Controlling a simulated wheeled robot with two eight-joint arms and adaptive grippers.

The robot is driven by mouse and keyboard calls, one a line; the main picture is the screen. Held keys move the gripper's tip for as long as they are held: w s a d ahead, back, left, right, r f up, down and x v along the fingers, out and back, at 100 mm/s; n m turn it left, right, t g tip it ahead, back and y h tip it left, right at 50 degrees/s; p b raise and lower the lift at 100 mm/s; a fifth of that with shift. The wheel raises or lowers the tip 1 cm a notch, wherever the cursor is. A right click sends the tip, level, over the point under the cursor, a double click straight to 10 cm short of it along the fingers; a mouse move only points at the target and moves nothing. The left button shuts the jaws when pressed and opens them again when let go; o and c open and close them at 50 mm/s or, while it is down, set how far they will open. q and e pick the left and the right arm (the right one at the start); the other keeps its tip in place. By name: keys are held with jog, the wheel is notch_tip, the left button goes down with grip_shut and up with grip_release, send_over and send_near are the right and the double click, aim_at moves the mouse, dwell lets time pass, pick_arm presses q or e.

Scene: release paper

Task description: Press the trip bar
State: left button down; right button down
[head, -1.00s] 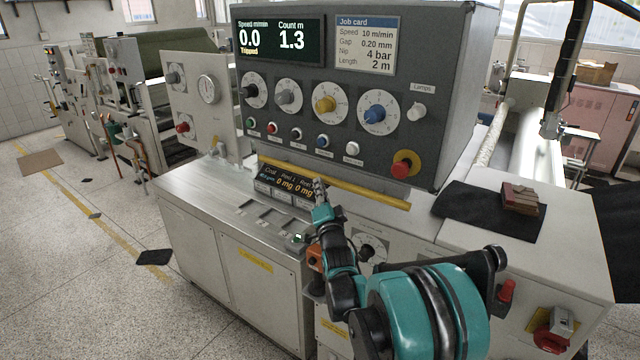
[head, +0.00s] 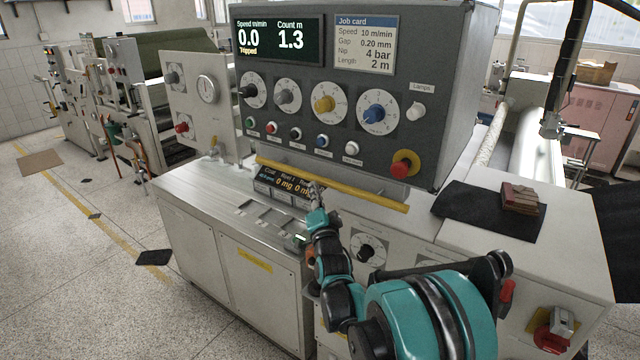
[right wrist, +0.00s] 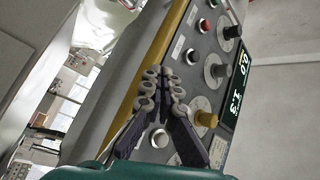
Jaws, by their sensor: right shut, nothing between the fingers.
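The trip bar, a long yellow bar (head: 370,198), runs across the front of the machine below the grey control panel. It also shows in the right wrist view as a slanted yellow strip (right wrist: 155,62). My right gripper (head: 314,188) is shut and empty, with its fingertips at the middle of the bar in the head view. In the right wrist view the closed fingertips (right wrist: 163,84) overlap the bar's edge. I cannot tell whether they touch it. The speed display (head: 278,41) reads 0.0 and "Tripped", with count 1.3. My left gripper is not in view.
Dials and small buttons, including a yellow dial (head: 325,104), sit above the bar. A red stop button (head: 401,170) is at the panel's lower right. A small scale display (head: 284,184) stands behind my fingers. A black mat (head: 470,212) lies at right.

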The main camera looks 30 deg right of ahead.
jog(key=a, duration=0.1)
jog(key=s+a, duration=0.1)
jog(key=a, duration=0.1)
jog(key=s+a, duration=0.1)
jog(key=shift+a, duration=0.35)
dwell(0.9)
jog(key=s+a+f+n+g+y+b, duration=0.25)
jog(key=s+a+f+n+y, duration=0.2)
jog(key=a, duration=0.35)
jog(key=s+a+f+n+g+y+b, duration=0.2)
jog(key=s+a+f+n+g+y, duration=0.1)
jog(key=s+a+f+n, duration=0.4)
jog(key=s+a+f+n+g+b, duration=0.1)
jog(key=s+a+f+n+g, duration=0.1)
jog(key=s+f, duration=0.4)
jog(key=s+a+f+n+g+b, duration=0.1)
jog(key=s+a+f+n+g, duration=0.1)
jog(key=s+f, duration=0.4)
jog(key=s+a+g, duration=0.1)
jog(key=s+g, duration=0.1)
jog(key=s, duration=0.1)
jog(key=shift+s+f+n, duration=0.3)
jog(key=shift+s+n, duration=0.05)
